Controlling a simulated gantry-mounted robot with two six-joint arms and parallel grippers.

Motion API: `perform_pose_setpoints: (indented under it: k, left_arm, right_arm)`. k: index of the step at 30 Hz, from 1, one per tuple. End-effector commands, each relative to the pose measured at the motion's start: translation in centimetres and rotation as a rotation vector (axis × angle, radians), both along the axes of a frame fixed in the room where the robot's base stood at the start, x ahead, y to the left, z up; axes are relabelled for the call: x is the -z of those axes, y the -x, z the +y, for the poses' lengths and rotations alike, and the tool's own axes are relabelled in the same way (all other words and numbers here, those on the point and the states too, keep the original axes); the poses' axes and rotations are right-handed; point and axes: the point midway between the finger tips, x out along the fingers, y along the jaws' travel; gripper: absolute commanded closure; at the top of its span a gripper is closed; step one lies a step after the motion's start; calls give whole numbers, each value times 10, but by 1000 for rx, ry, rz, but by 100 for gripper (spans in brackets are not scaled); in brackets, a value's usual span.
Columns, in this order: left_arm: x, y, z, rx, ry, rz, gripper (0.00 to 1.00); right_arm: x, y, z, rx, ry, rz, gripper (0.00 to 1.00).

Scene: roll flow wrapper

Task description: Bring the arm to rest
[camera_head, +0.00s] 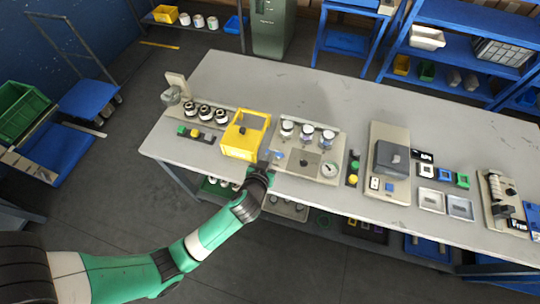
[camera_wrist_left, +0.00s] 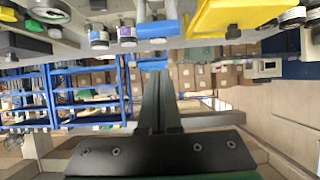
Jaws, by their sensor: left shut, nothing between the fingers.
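My left arm, green and black, reaches in from the lower left in the head view. Its left gripper (camera_head: 268,158) is at the table's front part, just right of the yellow frame (camera_head: 240,150) and at the left edge of the panel with several white-topped knobs (camera_head: 308,132). In the left wrist view the dark fingers of the left gripper (camera_wrist_left: 158,78) are together with nothing between them. A blue part (camera_wrist_left: 157,28) shows beyond the fingertips; I cannot tell whether they touch it. My right gripper is in neither view.
The grey table (camera_head: 225,80) also carries a row of black-and-white rollers (camera_head: 205,112), button boxes (camera_head: 353,170), a beige machine with a dark block (camera_head: 390,158) and small trays (camera_head: 460,206). Blue shelves (camera_head: 450,60) stand behind. The floor left of the table is partly open.

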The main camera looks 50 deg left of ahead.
Motion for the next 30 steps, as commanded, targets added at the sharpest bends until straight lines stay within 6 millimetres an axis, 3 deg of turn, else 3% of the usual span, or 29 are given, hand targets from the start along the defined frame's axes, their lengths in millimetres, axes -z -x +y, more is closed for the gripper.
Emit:
perform_pose_setpoints:
  k: [13, 17, 20, 23, 27, 30]
  left_arm:
    - [0, -1, 0, 2, 0, -1, 100]
    - [-22, -19, -3, 7, 0, -50, 100]
    - [-73, -50, -6, 14, 4, -159, 100]
    - [-151, -83, -16, 35, 41, -331, 100]
    - [-274, -106, -35, 108, 88, -579, 100]
    - [-362, -103, -51, 185, 94, -749, 100]
  right_arm:
    - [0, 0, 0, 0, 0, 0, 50]
    - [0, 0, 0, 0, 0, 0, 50]
    - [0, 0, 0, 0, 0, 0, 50]
    - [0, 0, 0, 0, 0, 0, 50]
    - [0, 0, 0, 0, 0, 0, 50]
    - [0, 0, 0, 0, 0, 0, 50]
